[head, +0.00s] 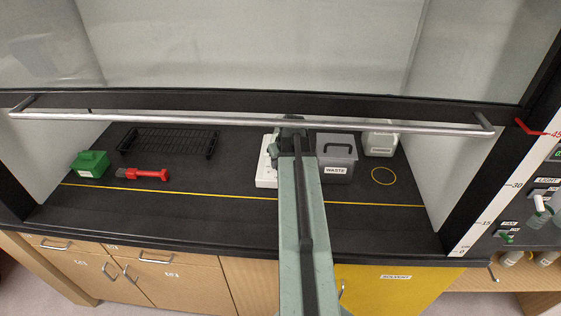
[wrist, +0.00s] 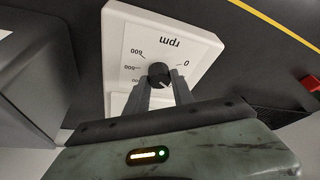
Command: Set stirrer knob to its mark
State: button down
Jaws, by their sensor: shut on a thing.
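The stirrer (head: 265,174) is a white box on the black hood floor, mostly hidden behind my arm in the head view. In the wrist view its white face (wrist: 188,38) carries the word "rpm" and a printed scale with 0, 500 and 600, seen upside down. The dark round stirrer knob (wrist: 158,74) sits on this face. My gripper (wrist: 162,84) is shut on the knob, one finger on each side. A pale line shows on the knob, but I cannot tell exactly which scale value it points to.
A grey WASTE bin (head: 336,158) stands close right of the stirrer, with a pale container (head: 380,140) behind. A black rack (head: 168,142), green box (head: 90,164) and red-handled tool (head: 148,174) are left. The raised sash bar (head: 200,120) crosses above my arm.

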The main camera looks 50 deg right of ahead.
jog(key=shift+w+a+m+g+h, duration=0.1)
jog(key=shift+m+g+h, duration=0.35)
jog(key=shift+m, duration=1.45)
jog(key=c, duration=1.1)
grip_release()
jog(key=p+v, duration=0.7)
jog(key=shift+s+a+r, duration=0.2)
jog(key=shift+r, duration=0.15)
